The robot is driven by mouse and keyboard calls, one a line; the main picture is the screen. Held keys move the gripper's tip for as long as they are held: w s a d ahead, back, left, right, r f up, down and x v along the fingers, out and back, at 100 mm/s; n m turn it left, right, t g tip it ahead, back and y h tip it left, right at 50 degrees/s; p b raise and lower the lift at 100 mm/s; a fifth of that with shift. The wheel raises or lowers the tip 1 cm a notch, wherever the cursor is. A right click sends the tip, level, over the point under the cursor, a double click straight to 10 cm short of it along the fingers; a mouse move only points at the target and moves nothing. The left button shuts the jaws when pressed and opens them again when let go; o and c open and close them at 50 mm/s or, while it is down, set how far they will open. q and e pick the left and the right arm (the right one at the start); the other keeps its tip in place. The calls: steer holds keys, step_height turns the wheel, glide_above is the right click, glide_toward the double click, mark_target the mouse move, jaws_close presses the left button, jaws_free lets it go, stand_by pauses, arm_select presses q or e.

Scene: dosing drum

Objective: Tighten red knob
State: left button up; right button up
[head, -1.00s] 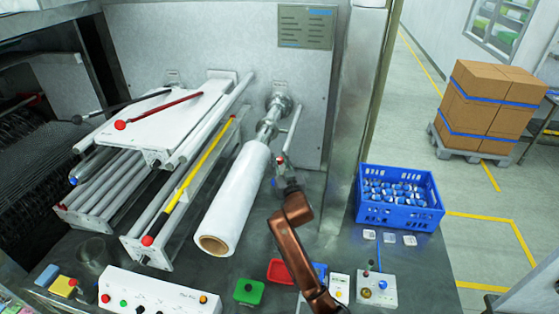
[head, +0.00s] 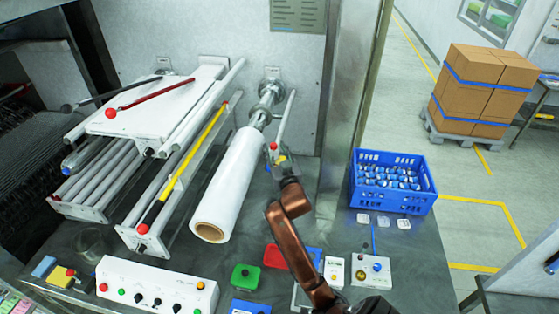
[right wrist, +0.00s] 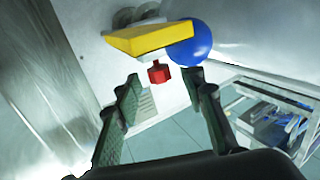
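A small red knob (right wrist: 160,73) shows in the right wrist view, under a yellow block (right wrist: 148,40) and beside a blue ball (right wrist: 190,43). My right gripper (right wrist: 167,92) is open, its two dark fingers apart, with the red knob in the gap's line of sight and no visible contact. In the head view, my right gripper (head: 280,166) is at the white lever (head: 285,115), right of the white film roll (head: 228,185). A small red spot, likely the same knob (head: 273,146), shows just above it. My left gripper is not in view.
Other red knobs are on the red-handled lever (head: 110,112) and the roller frame (head: 143,228). A control panel (head: 158,284), a green box (head: 245,277) and a blue crate (head: 393,184) stand on the bench. Stacked cartons (head: 484,90) are in the aisle.

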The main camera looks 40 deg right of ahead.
steer(key=v, duration=0.9)
steer(key=shift+s+a, duration=0.15)
steer(key=shift+r, duration=0.1)
